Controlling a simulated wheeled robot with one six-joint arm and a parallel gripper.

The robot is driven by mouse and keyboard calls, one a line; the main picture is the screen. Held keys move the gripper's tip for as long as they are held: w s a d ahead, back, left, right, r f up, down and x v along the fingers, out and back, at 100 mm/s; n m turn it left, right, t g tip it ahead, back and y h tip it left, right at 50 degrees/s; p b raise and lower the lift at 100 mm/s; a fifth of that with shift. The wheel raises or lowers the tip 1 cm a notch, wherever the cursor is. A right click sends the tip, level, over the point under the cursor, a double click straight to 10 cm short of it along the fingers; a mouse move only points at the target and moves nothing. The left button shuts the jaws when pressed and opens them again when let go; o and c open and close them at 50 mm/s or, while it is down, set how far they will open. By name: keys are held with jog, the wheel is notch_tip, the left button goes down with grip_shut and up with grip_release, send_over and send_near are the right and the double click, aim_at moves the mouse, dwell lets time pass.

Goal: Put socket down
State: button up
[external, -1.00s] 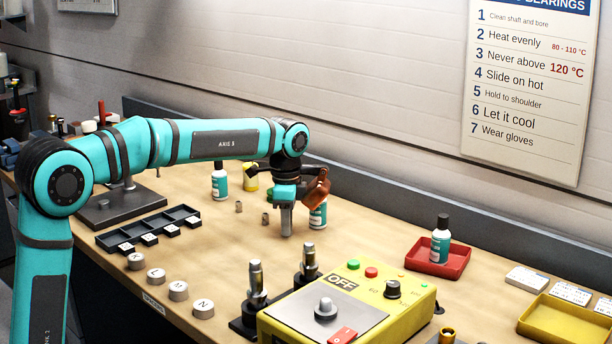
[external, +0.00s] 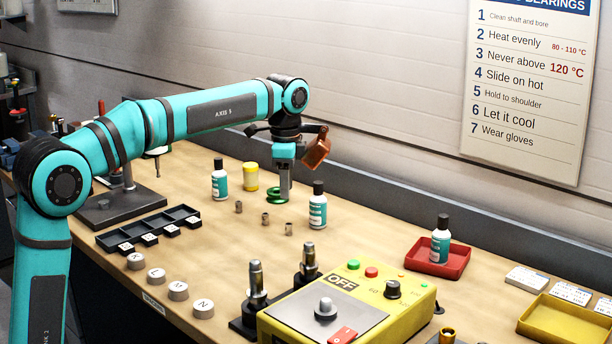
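No socket is visible at the fingertips. Green rings (external: 274,195) show just behind or beside the fingertips.
White-and-teal bottles stand left (external: 219,182) and right (external: 318,208) of my gripper, the right one close. A yellow jar (external: 250,177) is behind. A dark compartment tray (external: 150,231) and a yellow control box (external: 350,305) flank open bench in front.

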jog(key=shift+r, duration=1.25)
jog(key=s+a+r+n+t+h, duration=0.15)
jog(key=a+r+n+t, duration=0.3)
jog(key=a, duration=1.05)
jog(key=a+r+n+t+h, duration=0.25)
jog(key=a+n, duration=0.25)
jog(key=a, duration=1)
jog(key=s+a+n+t+y, duration=0.2)
jog(key=s+a+n+t, duration=0.3)
jog(key=s+a, duration=0.4)
jog(key=s+a+f+n+t+y, duration=0.1)
jog(key=s+a+n+t+y, duration=0.1)
jog(key=s+a+n+t, duration=0.3)
jog(key=s+a, duration=0.3)
jog(key=a, duration=0.4)
jog(key=shift+s+a, duration=0.3)
jog(key=shift+s, duration=0.05)
